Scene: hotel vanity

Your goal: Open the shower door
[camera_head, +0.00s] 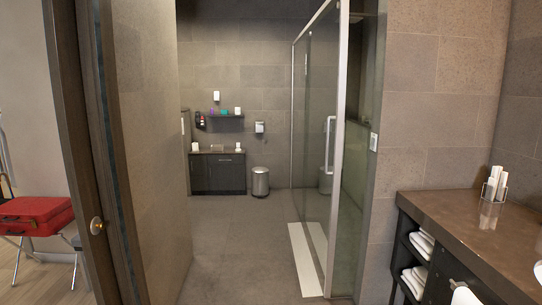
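The glass shower door (316,130) is at the right of centre, in a pale metal frame (338,90). A white vertical handle (329,146) is on its glass near the nearest upright. I see the glass at a steep angle, so I cannot tell whether the door stands slightly ajar. Neither of my grippers is in view, and nothing touches the handle.
A vanity counter (455,240) with shelves of towels is at the right front. A brown door (90,130) with a round knob (96,226) stands at left. A bin (260,181) and a dark cabinet (218,174) are at the back. The grey floor (235,240) between is clear.

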